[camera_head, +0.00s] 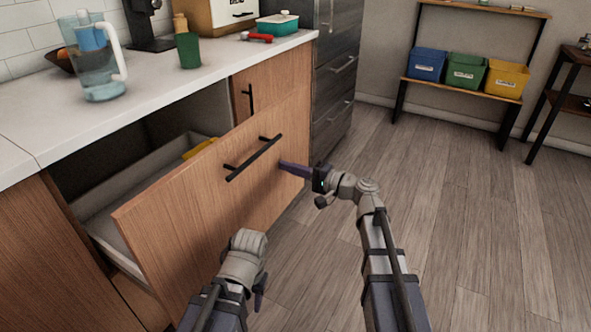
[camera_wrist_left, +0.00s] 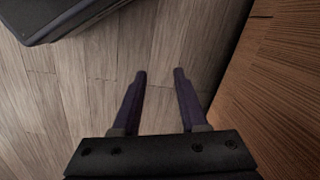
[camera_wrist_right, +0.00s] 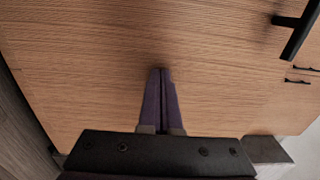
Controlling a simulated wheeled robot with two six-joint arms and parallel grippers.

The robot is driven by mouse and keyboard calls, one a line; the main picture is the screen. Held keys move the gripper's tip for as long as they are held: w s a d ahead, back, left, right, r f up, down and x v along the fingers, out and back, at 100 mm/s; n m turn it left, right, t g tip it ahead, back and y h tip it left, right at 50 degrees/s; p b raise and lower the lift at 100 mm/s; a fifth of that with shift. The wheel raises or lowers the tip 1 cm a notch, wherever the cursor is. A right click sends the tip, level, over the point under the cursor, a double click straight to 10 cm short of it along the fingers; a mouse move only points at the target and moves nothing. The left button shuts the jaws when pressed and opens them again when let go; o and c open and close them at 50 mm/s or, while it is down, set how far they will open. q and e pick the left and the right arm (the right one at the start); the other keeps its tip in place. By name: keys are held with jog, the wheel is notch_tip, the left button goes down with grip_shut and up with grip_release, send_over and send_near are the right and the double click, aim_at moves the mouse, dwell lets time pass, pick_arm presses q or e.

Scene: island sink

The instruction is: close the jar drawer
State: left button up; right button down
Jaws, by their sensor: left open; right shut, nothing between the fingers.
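The drawer (camera_head: 215,195) has a wooden front with a black bar handle (camera_head: 253,158) and stands pulled out of the counter, with its grey inside showing. A yellow thing (camera_head: 199,147) lies partly hidden in it. My right gripper (camera_head: 284,165) is shut and empty, its tips at the right part of the drawer front, right of the handle. The right wrist view shows its closed fingers (camera_wrist_right: 161,73) against or very near the wood; contact is unclear. My left gripper (camera_wrist_left: 157,74) is open and empty, low in front of the drawer, over the floor.
The white countertop (camera_head: 150,95) above holds a water pitcher (camera_head: 95,60), a green cup (camera_head: 188,50) and a red item (camera_head: 257,37). A dark cabinet (camera_head: 335,75) stands right of the counter. The wooden floor (camera_head: 470,200) at right is clear. Coloured bins (camera_head: 465,75) sit on a shelf behind.

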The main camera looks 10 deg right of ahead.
dwell(0.3)
jog(key=x, duration=2.7)
jog(key=shift+w+a, duration=0.15)
jog(key=shift+a, duration=0.05)
pick_arm(q)
jog(key=shift+d, duration=0.1)
pick_arm(e)
jog(key=shift+w+a, duration=0.2)
jog(key=shift+w+a, duration=0.1)
jog(key=shift+w, duration=0.05)
pick_arm(q)
jog(key=shift+d, duration=0.55)
pick_arm(e)
jog(key=v, duration=1.5)
